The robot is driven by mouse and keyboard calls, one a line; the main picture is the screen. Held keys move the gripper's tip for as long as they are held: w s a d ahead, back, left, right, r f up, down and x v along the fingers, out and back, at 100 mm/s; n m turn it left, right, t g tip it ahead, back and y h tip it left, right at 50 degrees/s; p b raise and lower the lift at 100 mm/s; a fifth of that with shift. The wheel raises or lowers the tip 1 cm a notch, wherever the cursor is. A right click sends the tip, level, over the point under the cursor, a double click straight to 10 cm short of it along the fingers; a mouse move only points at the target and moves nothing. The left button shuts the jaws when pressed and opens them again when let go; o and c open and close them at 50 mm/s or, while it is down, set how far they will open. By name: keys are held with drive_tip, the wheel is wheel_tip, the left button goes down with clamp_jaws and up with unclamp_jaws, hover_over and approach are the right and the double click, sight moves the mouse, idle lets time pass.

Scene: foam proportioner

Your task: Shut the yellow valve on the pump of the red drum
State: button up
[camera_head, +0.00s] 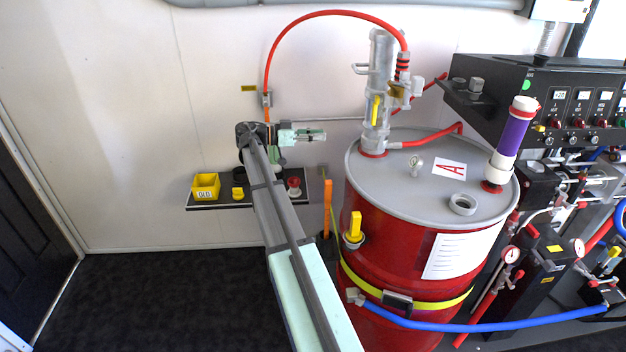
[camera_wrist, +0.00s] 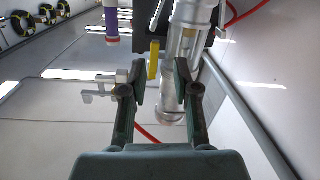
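The red drum (camera_head: 385,215) stands right of centre with a grey lid. The silver pump (camera_head: 380,80) stands upright on the lid's left side. Its yellow valve handle (camera_head: 376,110) is upright against the pump body. My gripper (camera_head: 318,135) is left of the pump, pointing right at it, with a gap between. In the wrist view my gripper (camera_wrist: 159,78) is open and empty. The yellow handle (camera_wrist: 154,60) appears between the fingertips but beyond them, with the pump (camera_wrist: 188,45) behind the right finger. Whether a finger touches the pump is unclear there.
A red hose (camera_head: 330,13) arches from the wall to the pump top. A second yellow handle (camera_head: 354,228) sits on the drum's side. A small shelf (camera_head: 222,204) with a yellow bin is below my gripper. A purple-white cylinder (camera_head: 513,138) and black control panel (camera_head: 560,90) stand right.

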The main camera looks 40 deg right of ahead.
drive_tip(key=a+f+n+t, duration=0.1)
drive_tip(key=f+n, duration=0.1)
drive_tip(key=f, duration=0.5)
drive_tip(key=s+a+f+n+t+y, duration=0.1)
drive_tip(key=a+f+n, duration=0.1)
drive_tip(key=f, duration=0.5)
drive_tip(key=shift+s+a+f+n+t, duration=0.2)
drive_tip(key=shift+f+n+t, duration=0.1)
drive_tip(key=shift+n, duration=0.4)
